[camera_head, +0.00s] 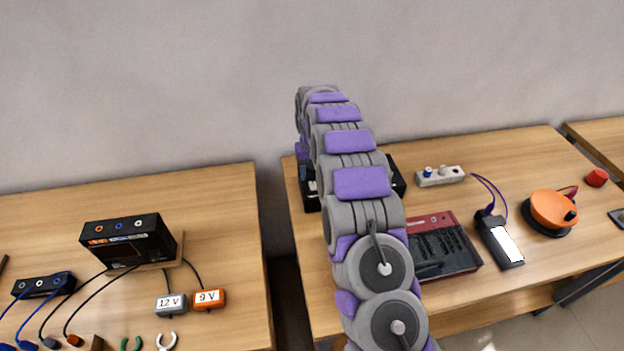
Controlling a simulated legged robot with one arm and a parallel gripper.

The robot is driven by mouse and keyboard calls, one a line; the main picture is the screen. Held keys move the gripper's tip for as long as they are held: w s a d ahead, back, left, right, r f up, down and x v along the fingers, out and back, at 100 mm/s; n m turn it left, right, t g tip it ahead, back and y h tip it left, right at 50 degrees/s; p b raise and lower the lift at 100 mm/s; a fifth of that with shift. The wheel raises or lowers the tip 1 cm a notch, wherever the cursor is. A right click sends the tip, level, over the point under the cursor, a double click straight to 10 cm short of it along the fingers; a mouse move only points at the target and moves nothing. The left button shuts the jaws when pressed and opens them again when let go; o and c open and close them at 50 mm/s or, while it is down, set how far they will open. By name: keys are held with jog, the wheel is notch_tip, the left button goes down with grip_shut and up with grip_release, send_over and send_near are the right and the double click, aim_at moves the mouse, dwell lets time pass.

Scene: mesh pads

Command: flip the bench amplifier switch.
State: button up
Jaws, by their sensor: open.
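A black box (398,183) stands at the back left of the right table, mostly hidden behind my arm. Its left end, with small pale parts, shows on the other side of the arm. It may be the bench amplifier, but I cannot read a label, and no switch can be made out. My grey and purple arm rises from the bottom centre and bends over at its far end above this box. My gripper is hidden behind the arm, so its distance from the box cannot be seen.
The right table also holds a grey strip with knobs (440,176), a red-black mixer-like panel (440,247), a black handheld device (499,242), and an orange round device (552,209). The left table holds a black box with coloured jacks (128,242) and labelled adapters (209,299). A gap separates the tables.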

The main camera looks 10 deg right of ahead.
jog(key=shift+f, duration=1.2)
jog(key=shift+c, duration=0.3)
grip_shut()
